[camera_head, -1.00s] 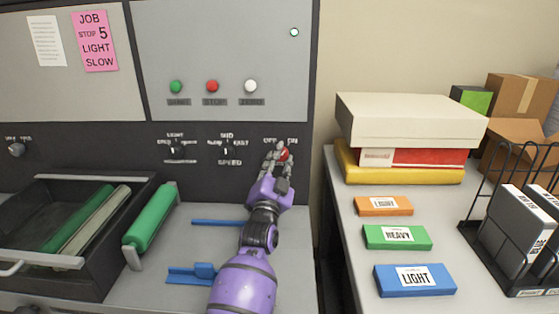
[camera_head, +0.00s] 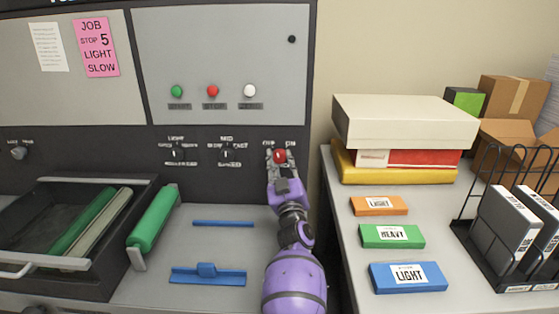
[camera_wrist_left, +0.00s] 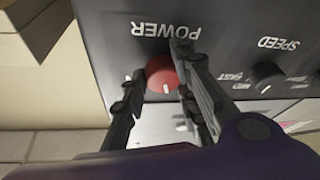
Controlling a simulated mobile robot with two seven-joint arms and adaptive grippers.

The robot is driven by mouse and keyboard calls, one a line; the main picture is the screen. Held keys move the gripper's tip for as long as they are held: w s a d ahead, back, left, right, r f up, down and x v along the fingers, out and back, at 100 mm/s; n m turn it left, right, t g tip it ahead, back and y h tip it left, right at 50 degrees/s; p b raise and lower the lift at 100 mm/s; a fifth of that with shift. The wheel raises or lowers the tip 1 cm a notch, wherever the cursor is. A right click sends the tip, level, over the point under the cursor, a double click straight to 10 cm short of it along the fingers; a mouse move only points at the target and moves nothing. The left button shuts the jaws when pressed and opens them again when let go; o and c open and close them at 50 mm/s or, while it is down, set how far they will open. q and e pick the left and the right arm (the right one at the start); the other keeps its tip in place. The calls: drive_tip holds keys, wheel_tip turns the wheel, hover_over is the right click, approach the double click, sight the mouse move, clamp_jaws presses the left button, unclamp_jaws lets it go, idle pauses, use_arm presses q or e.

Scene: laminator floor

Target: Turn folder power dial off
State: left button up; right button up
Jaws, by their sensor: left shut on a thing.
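The red power dial (camera_head: 280,156) sits on the dark panel below the OFF and ON marks, at the right end of the row. My left gripper (camera_head: 281,160) is shut on it, with the purple arm reaching up from below. In the left wrist view the dial (camera_wrist_left: 161,72) is between the two fingers, under the upside-down word POWER, and its white pointer line shows. Which mark the pointer lines up with, I cannot tell. The small round lamp (camera_head: 291,39) at the panel's upper right is dark. My right gripper is not in view.
Two black dials, one the speed dial (camera_head: 226,154), sit left of the power dial. Green, red and white buttons (camera_head: 250,90) are above. A blue guide (camera_head: 208,275) lies on the grey surface below. Boxes (camera_head: 400,120) stand on the right-hand table.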

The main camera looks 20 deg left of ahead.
use_arm(q)
drive_tip(key=n, duration=0.1)
drive_tip(key=n+g+p, duration=0.1)
drive_tip(key=n, duration=0.1)
drive_tip(key=d+n+y, duration=0.1)
drive_tip(key=shift+w+r+n+g, duration=0.15)
drive_tip(key=shift+r+n+g, duration=0.15)
drive_tip(key=shift+n, duration=0.1)
drive_tip(key=shift+r+n+p, duration=0.1)
drive_tip(key=shift+n+p, duration=0.3)
drive_tip(key=shift+n, duration=0.3)
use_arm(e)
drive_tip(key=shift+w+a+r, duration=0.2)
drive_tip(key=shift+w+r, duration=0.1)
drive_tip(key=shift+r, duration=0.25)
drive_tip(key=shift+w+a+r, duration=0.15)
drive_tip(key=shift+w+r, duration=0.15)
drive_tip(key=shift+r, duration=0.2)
use_arm(q)
drive_tip(key=shift+r+g+y, duration=0.1)
drive_tip(key=shift+g+y, duration=0.2)
drive_tip(key=shift+y, duration=0.1)
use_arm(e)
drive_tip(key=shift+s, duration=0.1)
use_arm(q)
drive_tip(key=o, duration=1)
drive_tip(key=shift+a+f, duration=0.1)
drive_tip(key=shift+f, duration=0.1)
